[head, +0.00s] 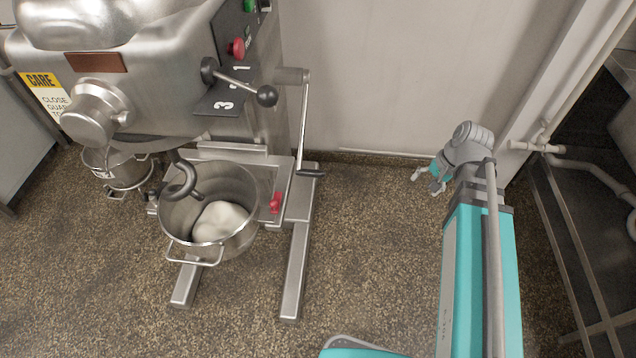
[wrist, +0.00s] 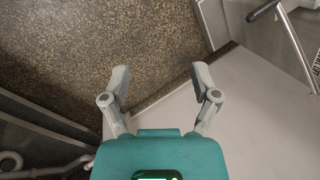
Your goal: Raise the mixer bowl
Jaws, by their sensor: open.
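The steel mixer bowl (head: 207,218) sits low in its cradle on the floor-standing mixer (head: 160,60) at the left of the head view. Pale dough (head: 220,221) lies in it, and the dark hook (head: 181,183) reaches down to its rim.
A black-knobbed gear lever (head: 240,84), a red stop button (head: 237,47) and a small red latch (head: 275,202) are on the mixer. The mixer's legs (head: 297,270) reach forward. Pipes (head: 560,148) and a steel rack stand at right. The floor between is clear.

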